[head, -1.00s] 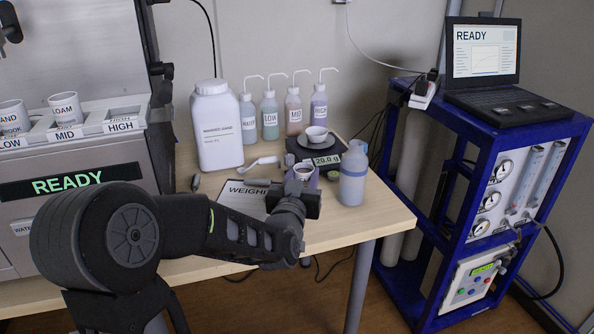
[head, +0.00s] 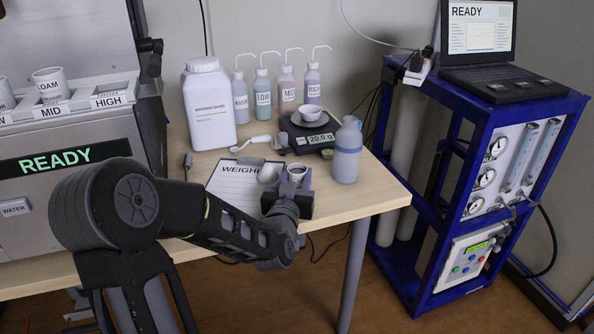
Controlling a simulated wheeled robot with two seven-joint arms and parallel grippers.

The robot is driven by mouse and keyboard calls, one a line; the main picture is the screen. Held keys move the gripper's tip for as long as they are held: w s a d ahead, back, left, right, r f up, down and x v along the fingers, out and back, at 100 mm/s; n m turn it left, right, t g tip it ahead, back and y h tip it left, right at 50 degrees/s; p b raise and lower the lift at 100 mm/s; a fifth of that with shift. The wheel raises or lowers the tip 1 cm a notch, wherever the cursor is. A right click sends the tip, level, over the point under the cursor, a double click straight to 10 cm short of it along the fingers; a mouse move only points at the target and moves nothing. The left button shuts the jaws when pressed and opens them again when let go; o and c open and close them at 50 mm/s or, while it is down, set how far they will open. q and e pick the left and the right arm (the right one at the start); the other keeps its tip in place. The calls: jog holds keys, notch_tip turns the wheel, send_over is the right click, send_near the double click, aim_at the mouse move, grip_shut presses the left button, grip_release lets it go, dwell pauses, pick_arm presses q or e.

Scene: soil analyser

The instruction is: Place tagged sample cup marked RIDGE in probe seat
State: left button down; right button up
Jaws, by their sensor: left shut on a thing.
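My left gripper (head: 287,192) is over the front of the wooden bench, shut at a small white-rimmed cup (head: 297,168) with dark contents. The cup is beside or in a purple piece (head: 306,181); the gripper hides its lower part, and I cannot read any RIDGE tag on it. A grey rounded metal-looking piece (head: 269,174) shows just left of the cup; I cannot tell what it is. A white cup marked LOAM (head: 50,86) stands on the analyser's MID place (head: 48,111). I cannot make out which part is the probe seat. My right gripper is not in view.
A weighing sheet (head: 232,188) lies on the bench (head: 375,200). Behind stand a white jug (head: 208,110), several wash bottles (head: 263,100) and a scale (head: 316,139) with a bowl. A blue-grey bottle (head: 346,155) stands right of the cup. The analyser (head: 60,165) shows READY at left.

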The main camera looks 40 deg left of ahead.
pick_arm(q)
jog(key=shift+f, duration=0.1)
jog(key=c, duration=0.9)
grip_release()
jog(key=shift+o, duration=0.2)
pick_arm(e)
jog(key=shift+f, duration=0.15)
